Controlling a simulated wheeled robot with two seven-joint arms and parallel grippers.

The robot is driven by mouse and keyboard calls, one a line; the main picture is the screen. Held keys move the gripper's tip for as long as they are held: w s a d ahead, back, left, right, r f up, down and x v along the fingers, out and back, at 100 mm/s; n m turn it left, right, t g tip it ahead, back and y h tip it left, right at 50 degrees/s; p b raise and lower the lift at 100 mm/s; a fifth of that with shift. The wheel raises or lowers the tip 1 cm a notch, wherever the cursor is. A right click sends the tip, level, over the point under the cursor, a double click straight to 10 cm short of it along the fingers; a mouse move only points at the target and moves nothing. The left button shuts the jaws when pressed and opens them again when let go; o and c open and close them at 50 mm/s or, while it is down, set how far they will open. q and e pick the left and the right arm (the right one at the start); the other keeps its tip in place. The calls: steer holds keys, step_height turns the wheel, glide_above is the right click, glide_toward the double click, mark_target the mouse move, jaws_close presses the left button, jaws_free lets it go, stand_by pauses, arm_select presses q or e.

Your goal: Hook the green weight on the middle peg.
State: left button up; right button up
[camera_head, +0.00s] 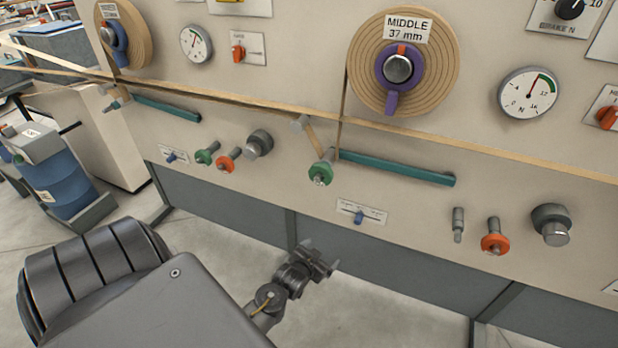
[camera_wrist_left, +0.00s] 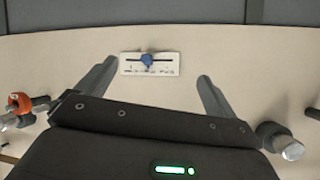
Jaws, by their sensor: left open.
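A green weight (camera_head: 321,172) hangs on a peg at the left end of the middle teal arm (camera_head: 398,168), below the reel labelled MIDDLE 37 mm (camera_head: 362,62). A second green weight (camera_head: 207,152) is on a peg further left. A bare grey peg (camera_head: 458,224) sticks out left of an orange weight (camera_head: 495,240). My left gripper (camera_head: 318,259) is below the panel's lower edge in the head view, apart from the green weights. In the left wrist view its two fingers (camera_wrist_left: 158,72) are spread and empty. My right gripper is not in view.
A slider plate with a blue knob (camera_head: 360,214) is on the panel; it also shows between the fingers in the left wrist view (camera_wrist_left: 150,64). Floor is clear below.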

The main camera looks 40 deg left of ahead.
arm_select(q)
steer(key=w+a+r+t+y+b, duration=0.1)
steer(key=a+r, duration=0.1)
steer(key=r, duration=0.4)
steer(key=w+a+r+t+y+b, duration=0.1)
steer(key=w+a+r+t+b, duration=0.1)
steer(key=r, duration=0.3)
steer(key=n+t+y+b, duration=0.1)
steer(key=n+t, duration=0.1)
glide_toward(321, 173)
steer(key=shift+w+a+f, duration=0.35)
steer(key=shift+w+f, duration=0.25)
steer(key=shift+w, duration=0.15)
steer(key=x, duration=0.9)
steer(key=shift+w+a+b, duration=0.2)
steer(key=shift+w+b, duration=0.1)
steer(key=shift+b, duration=0.05)
steer(key=shift+w+a, duration=0.2)
steer(key=shift+w, duration=0.35)
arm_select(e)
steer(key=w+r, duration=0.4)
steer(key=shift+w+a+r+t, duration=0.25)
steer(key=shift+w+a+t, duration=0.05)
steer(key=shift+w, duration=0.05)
